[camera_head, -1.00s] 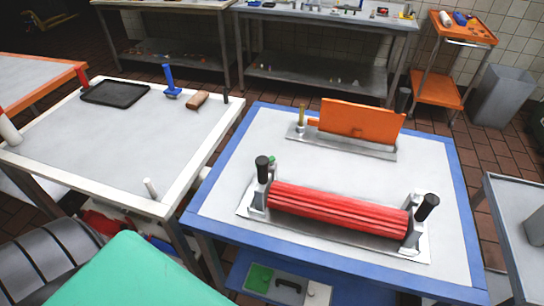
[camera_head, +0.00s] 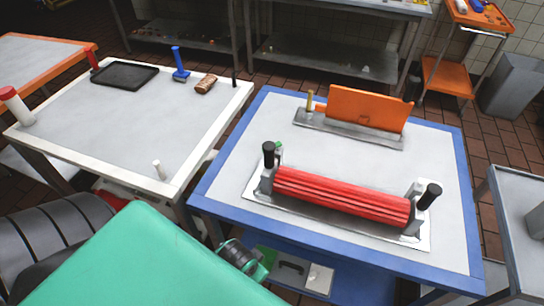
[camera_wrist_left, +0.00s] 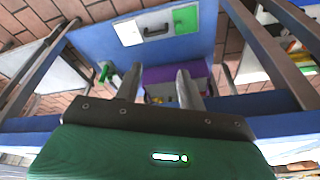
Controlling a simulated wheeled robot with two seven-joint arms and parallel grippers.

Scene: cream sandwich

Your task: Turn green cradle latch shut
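The cradle (camera_head: 262,186) stands on the blue-edged table and holds a ribbed red roller (camera_head: 340,195) lying across it. A black-handled post rises at each end, the left one (camera_head: 268,155) and the right one (camera_head: 430,196). A small green piece (camera_head: 280,146), likely the green latch, shows behind the left post; its exact position is too small to tell. My left gripper's two fingers (camera_wrist_left: 158,84) are apart and empty in the left wrist view, over the low shelf area. In the head view my teal arm covers the lower left, and the fingertips are hidden. My right gripper is not in view.
An orange plate on a metal base (camera_head: 366,108) stands behind the cradle. The blue-edged table (camera_head: 228,209) is bare in front of it. A white table (camera_head: 130,140) at left bears a black tray (camera_head: 125,75). A grey-framed table (camera_head: 520,215) stands at right.

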